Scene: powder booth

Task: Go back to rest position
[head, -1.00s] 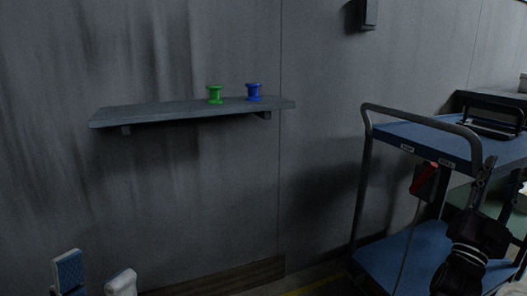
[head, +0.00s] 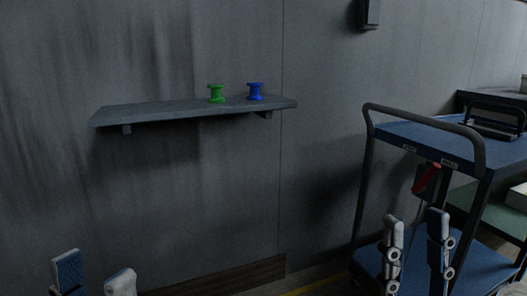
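My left gripper (head: 95,278) shows at the bottom left edge, with two upright fingers apart and nothing between them. My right gripper (head: 416,245) is at the lower right, its two fingers pointing up and spread apart, empty. It appears in front of the lower deck of the blue cart (head: 425,140). Both grippers are well below the wall shelf (head: 160,112). A green spool (head: 216,94) and a blue spool (head: 255,91) stand upright side by side on that shelf, touched by neither gripper.
The cart's grey handle (head: 420,115) rises just above and behind my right gripper. A red-handled item (head: 427,178) hangs at the cart's end. A black tool (head: 495,120) lies on its top. The wall area between the grippers is clear.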

